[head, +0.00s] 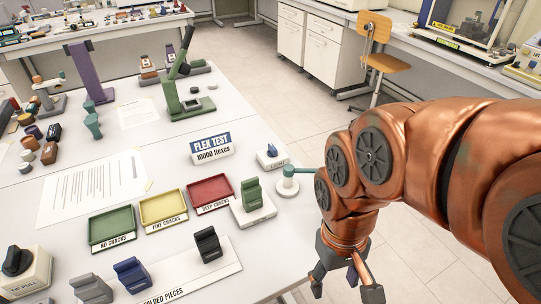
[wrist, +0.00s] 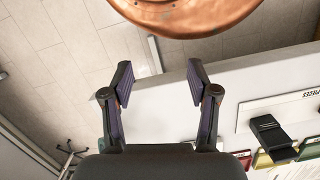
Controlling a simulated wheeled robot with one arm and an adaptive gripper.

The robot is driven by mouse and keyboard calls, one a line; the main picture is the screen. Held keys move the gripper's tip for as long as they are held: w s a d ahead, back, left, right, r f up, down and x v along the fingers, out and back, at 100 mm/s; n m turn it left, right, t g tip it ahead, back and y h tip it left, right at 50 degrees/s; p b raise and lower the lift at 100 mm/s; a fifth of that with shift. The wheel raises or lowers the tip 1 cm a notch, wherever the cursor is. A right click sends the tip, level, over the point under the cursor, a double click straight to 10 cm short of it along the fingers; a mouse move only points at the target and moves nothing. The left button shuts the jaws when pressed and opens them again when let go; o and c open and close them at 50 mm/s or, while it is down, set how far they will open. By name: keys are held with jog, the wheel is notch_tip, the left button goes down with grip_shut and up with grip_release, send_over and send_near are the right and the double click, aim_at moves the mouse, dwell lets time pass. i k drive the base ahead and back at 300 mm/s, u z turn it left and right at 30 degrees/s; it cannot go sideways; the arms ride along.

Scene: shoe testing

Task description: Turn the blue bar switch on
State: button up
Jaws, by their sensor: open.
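A small white box with a short blue bar on top, which looks like the blue bar switch (head: 271,151), stands near the table's right edge in the head view, behind the green block on a white base. Its label is too small to read fully, and I cannot tell whether it is on or off. My gripper (head: 345,283) hangs off the table's right side at the bottom of the head view, well nearer than the switch and apart from it. In the wrist view my gripper (wrist: 160,80) has its two fingers spread, with nothing between them. The switch does not show there.
A white round base with a green bar (head: 288,184) stands beside my arm. A green block (head: 251,190), a flex test sign (head: 212,148), and green (head: 112,226), yellow (head: 163,207) and red (head: 210,191) trays stand nearby. Folded pieces (head: 208,244) lie in front.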

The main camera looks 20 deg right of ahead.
aim_at(272, 151)
jog(key=u, duration=2.25)
jog(key=k, duration=0.8)
jog(key=z, duration=0.95)
jog(key=i, duration=0.5)
jog(key=z, duration=0.05)
